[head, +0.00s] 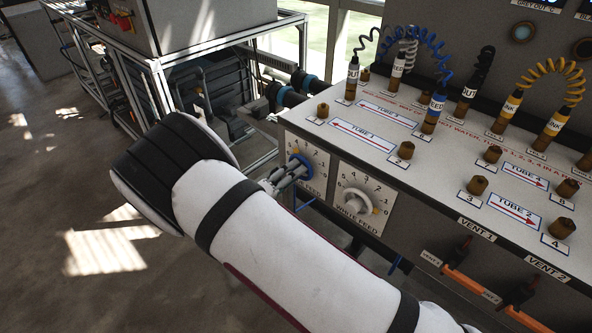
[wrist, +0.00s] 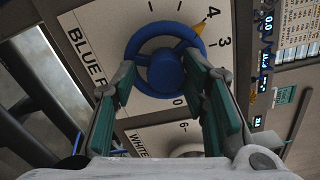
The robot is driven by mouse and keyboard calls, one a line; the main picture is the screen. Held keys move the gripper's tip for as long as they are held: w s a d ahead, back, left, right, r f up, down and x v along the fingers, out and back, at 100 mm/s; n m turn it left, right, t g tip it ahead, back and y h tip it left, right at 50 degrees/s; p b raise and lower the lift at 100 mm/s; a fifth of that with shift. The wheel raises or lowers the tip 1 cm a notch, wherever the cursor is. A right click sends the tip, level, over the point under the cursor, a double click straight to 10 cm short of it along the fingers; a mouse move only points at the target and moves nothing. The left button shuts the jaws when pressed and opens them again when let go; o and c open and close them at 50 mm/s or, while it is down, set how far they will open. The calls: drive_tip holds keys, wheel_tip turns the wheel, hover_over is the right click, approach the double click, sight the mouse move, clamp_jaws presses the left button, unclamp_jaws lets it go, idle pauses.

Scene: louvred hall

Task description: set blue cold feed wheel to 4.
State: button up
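The blue cold feed wheel (wrist: 165,60) sits on a white dial plate lettered "BLUE F…" in the wrist view. Its yellow pointer (wrist: 203,25) lies at the upper right, between the 4 and the 3 and closer to the 4. My gripper (wrist: 160,70) reaches to the wheel with its green-padded fingers apart, one tip at each side of the rim. I cannot tell whether both tips press on it. In the head view the wheel (head: 300,166) shows beside my gripper (head: 285,174), partly hidden by the fingers.
The white feed dial (head: 355,201) is just right of the blue one, close to my arm. The bench top (head: 400,150) above carries brown plugs and coiled hoses. An orange bar (head: 470,287) with vent handles is at the lower right. A metal frame (head: 155,75) stands left.

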drive_tip(key=shift+o, duration=0.6)
drive_tip(key=shift+w+d+r, duration=0.2)
drive_tip(key=shift+w+d, duration=0.05)
drive_tip(key=shift+w, duration=0.2)
drive_tip(key=shift+w+d+r, duration=0.15)
drive_tip(key=shift+w+d, duration=0.1)
drive_tip(key=shift+w, duration=0.2)
drive_tip(key=shift+s, duration=0.1)
drive_tip(key=shift+s+a+r, duration=0.1)
drive_tip(key=shift+s+a, duration=0.15)
drive_tip(key=shift+s, duration=0.15)
drive_tip(key=v, duration=0.6)
drive_tip(key=shift+s+f+p, duration=0.25)
drive_tip(key=shift+p, duration=0.1)
drive_tip(key=shift+a, duration=0.25)
